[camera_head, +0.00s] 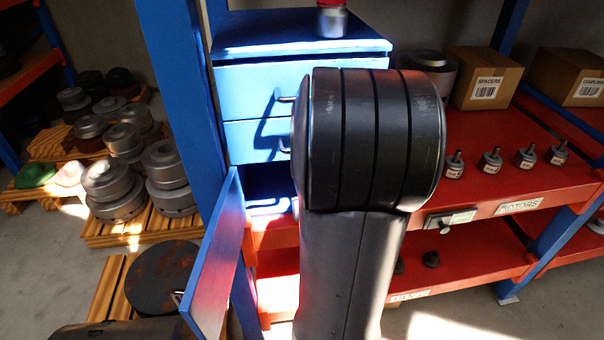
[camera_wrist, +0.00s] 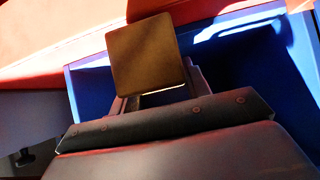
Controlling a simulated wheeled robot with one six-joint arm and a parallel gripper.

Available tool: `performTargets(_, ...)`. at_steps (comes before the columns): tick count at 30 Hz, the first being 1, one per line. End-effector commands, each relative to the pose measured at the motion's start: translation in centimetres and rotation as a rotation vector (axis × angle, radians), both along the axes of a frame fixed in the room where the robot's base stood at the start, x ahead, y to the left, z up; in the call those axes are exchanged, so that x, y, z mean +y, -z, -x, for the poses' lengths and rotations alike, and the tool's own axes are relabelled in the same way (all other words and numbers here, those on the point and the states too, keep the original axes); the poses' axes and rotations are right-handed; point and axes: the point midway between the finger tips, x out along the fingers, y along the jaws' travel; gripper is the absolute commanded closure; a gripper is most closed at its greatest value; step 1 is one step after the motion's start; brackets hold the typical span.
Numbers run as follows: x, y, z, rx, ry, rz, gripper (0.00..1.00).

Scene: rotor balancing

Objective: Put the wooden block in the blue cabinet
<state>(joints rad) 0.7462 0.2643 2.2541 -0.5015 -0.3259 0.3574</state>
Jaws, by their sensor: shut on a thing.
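The wooden block (camera_wrist: 148,52) is a brown square piece at the tip of my gripper (camera_wrist: 152,92) in the wrist view. My gripper is shut on it. In the wrist view the block is in front of the blue cabinet's opening (camera_wrist: 240,75), overlapping its left part; I cannot tell how far inside it is. In the head view the blue cabinet (camera_head: 235,105) stands on the red shelf, with two closed drawers above an open, shadowed compartment. Its door (camera_head: 215,255) hangs open to the left. My arm hides the gripper and block in the head view.
A blue upright post (camera_head: 183,90) stands close to the cabinet's left side. A red-topped metal item (camera_head: 332,20) is on the cabinet top. Right of my arm, the red shelf (camera_head: 470,150) bears small rotors (camera_head: 492,160) and a spacers box (camera_head: 486,78).

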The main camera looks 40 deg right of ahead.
Motion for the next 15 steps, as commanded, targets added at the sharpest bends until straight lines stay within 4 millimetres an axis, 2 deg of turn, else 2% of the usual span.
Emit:
performTargets(1, -0.7, 0.0, -1.3, -0.001, -0.003, 0.000, 0.84)
performTargets(6, -2.6, -0.1, -4.3, -0.001, -0.002, 0.000, 0.84)
performTargets(15, -4.1, -0.1, -6.8, -0.001, -0.001, 0.001, 0.84)
